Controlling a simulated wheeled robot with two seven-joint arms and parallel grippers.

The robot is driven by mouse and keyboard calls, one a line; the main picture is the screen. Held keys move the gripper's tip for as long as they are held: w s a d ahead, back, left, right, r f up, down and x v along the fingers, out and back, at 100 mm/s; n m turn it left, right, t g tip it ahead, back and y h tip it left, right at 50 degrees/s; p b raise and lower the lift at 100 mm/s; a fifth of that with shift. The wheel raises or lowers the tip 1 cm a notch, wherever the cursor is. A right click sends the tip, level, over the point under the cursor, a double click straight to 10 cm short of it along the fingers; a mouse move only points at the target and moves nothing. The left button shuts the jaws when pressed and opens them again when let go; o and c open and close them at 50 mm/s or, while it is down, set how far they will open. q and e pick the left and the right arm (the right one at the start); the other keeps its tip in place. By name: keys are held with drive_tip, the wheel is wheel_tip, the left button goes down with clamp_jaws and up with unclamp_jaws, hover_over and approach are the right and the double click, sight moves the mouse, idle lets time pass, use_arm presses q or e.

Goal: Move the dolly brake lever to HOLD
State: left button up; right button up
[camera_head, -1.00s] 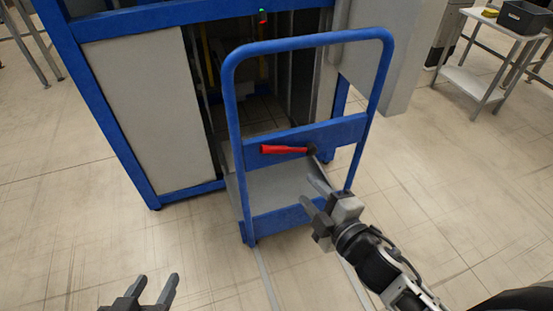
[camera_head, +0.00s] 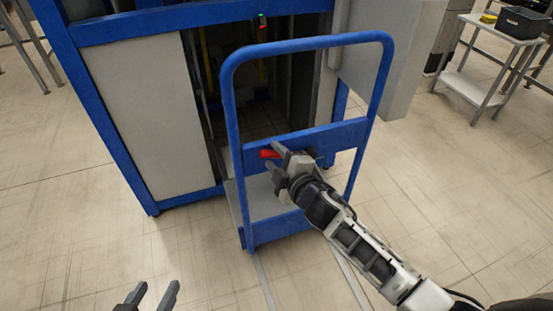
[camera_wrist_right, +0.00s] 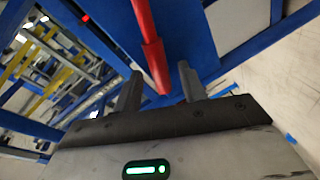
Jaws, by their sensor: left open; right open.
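The red brake lever (camera_head: 268,154) is on the blue crossbar (camera_head: 345,133) of the dolly (camera_head: 230,110). In the head view only its left end shows; my right gripper (camera_head: 275,160) hides the rest. In the right wrist view the red lever (camera_wrist_right: 150,45) runs down from the top, its near end between the two open fingers (camera_wrist_right: 158,85). I cannot tell whether a finger touches it. My left gripper (camera_head: 152,295) is open and empty at the bottom of the head view, well away from the dolly. No HOLD marking is readable.
A blue-framed machine with grey panels (camera_head: 130,110) stands behind the dolly, with a dark opening. A side table (camera_head: 480,85) holding a black bin (camera_head: 522,22) stands at the far right. The tiled floor left and right of the dolly is clear.

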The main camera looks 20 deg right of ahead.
use_arm(q)
drive_tip(key=shift+f, duration=0.1)
use_arm(e)
clamp_jaws()
